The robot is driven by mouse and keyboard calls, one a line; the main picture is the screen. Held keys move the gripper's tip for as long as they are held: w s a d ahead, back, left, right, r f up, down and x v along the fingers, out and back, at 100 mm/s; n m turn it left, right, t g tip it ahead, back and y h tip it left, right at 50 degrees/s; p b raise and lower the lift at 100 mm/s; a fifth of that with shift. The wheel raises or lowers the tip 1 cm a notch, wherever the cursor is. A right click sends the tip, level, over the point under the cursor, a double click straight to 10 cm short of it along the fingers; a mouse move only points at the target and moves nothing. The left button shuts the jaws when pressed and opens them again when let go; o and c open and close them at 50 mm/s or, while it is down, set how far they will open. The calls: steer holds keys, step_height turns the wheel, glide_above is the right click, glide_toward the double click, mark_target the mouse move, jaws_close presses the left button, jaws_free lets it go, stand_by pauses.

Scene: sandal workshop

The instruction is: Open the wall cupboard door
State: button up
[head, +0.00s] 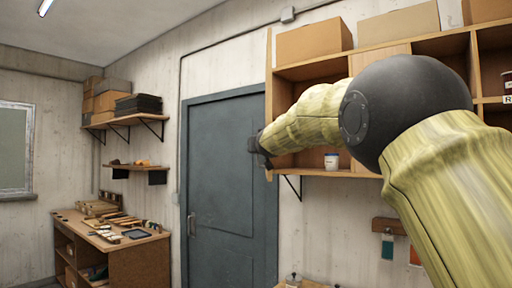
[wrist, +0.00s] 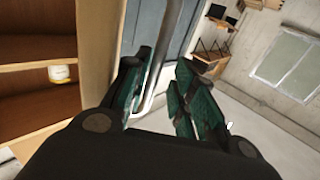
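The wall cupboard (head: 365,172) hangs at the upper right in the head view. Its left compartment is open to view, with a white cup inside. A narrow wooden panel (head: 268,95) stands nearly edge-on at its left end and seems to be the door, swung out; it also shows in the wrist view (wrist: 97,45). A silver bar handle (wrist: 160,65) runs beside this panel. My gripper (head: 258,150) is at the panel's lower part. In the wrist view my gripper's teal-padded fingers (wrist: 165,95) are apart, with the bar between them, closer to the left finger.
A blue-grey room door (head: 225,190) is behind my gripper. A workbench (head: 140,245) with tools stands at the lower left, below small wall shelves (head: 125,120). The white cup (head: 331,162) sits on the cupboard's bottom shelf. Boxes (head: 313,40) rest on top.

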steer(key=shift+w+d+r, duration=0.1)
steer(key=shift+d+r, duration=0.15)
steer(key=shift+d, duration=0.3)
steer(key=shift+a+f, duration=0.3)
steer(key=shift+d, duration=0.1)
steer(key=shift+f, duration=0.1)
steer(key=v, duration=1.2)
